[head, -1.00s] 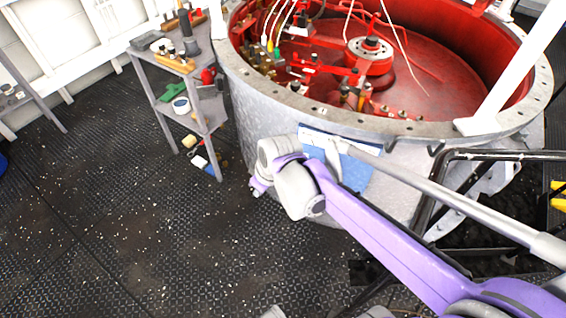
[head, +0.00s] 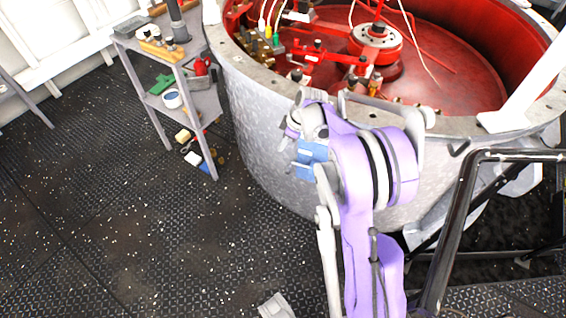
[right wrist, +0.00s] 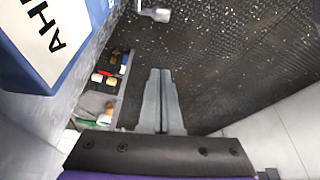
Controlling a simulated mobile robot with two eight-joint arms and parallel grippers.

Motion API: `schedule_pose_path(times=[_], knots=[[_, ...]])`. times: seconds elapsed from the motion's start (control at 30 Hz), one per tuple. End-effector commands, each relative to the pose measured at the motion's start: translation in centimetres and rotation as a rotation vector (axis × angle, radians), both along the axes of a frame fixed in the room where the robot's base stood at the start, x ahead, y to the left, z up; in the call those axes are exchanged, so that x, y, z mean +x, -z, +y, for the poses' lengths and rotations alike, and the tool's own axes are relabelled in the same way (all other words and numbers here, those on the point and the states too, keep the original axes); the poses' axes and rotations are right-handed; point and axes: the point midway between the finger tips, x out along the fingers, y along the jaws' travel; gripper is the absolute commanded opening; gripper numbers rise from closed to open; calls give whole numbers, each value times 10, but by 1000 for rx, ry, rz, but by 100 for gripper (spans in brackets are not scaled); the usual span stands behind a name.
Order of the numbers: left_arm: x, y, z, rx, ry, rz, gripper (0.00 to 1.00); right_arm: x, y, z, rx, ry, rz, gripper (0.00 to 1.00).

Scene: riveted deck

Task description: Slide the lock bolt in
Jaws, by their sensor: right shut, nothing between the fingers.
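My right gripper (right wrist: 160,75) shows in the right wrist view with its two grey fingers together and nothing between them. They point up the picture, over the dark floor. A blue and white lettered panel (right wrist: 50,42) is close at the upper left, apart from the fingers. A small light-grey piece (right wrist: 155,13) juts in at the top edge; I cannot tell whether it belongs to the lock bolt. In the head view my right arm covers much of the blue panel (head: 312,155) on the grey tank's side, and the fingertips are not clear. I cannot pick out the lock bolt for certain. My left gripper is not seen.
The round grey tank (head: 262,145) with a red interior fills the upper right. A grey shelf rack (head: 203,100) with tools stands left of it. A black tube rail (head: 465,190) is at the right. The riveted floor (head: 110,220) is open at the left.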

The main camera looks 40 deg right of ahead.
Motion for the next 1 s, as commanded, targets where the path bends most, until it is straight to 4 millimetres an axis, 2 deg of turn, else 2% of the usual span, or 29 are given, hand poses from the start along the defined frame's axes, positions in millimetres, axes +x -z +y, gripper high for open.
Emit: schedule_pose_path(times=[0.17,0.6,0.8,1.0], knots=[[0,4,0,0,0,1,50,4,14,3,-1,-1,1,0],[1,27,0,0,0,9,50,31,99,20,0,-1,0,0],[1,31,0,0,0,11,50,6,108,4,0,3,1,0],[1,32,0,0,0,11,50,-1,112,0,0,1,0,0]])
